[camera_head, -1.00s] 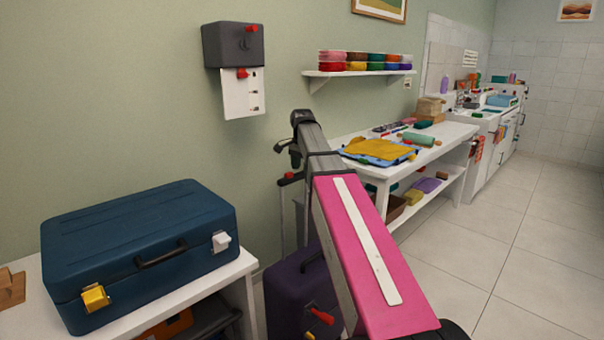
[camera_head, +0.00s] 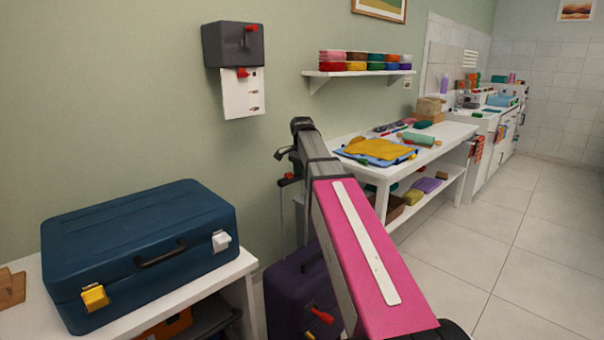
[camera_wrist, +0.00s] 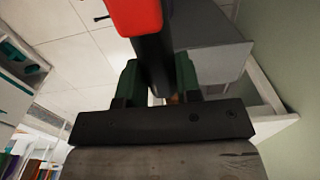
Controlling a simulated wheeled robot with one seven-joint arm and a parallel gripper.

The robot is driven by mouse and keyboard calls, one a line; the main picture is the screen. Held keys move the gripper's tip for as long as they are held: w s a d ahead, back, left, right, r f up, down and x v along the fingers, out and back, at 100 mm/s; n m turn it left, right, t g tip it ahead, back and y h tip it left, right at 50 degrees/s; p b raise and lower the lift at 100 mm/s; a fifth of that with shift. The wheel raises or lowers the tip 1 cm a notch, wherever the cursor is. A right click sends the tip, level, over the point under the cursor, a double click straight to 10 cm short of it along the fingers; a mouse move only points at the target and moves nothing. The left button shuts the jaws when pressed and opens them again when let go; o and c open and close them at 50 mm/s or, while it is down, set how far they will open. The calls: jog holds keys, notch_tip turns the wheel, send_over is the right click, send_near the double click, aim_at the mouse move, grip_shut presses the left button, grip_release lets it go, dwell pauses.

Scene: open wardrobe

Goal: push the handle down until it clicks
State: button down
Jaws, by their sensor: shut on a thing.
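A dark purple suitcase (camera_head: 290,292) stands on the floor between the two white tables, with red parts on its front. Its raised handle has a red part (camera_head: 290,177) at the top, above a thin rod; my arm hides some of it. My gripper (camera_head: 284,154) is at this red top in the head view. In the wrist view, my gripper (camera_wrist: 157,84) has its two dark green fingers on either side of a black bar (camera_wrist: 153,58). The handle's red part (camera_wrist: 136,14) shows just beyond the bar. The gripper is shut on the handle.
A blue case (camera_head: 135,240) with yellow and white latches lies on the white table at left. A white table (camera_head: 440,142) with cloths stands behind my arm at right. A grey box (camera_head: 233,45) hangs on the wall. Tiled floor is free at right.

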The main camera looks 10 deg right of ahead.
notch_tip(320, 180, down, 30)
jog(key=shift+r, duration=0.2)
dwell(0.4)
jog(key=c, duration=1)
grip_release()
jog(key=shift+c, duration=0.2)
jog(key=shift+o, duration=1.2)
notch_tip(320, 180, up, 11)
jog(key=shift+f, duration=0.1)
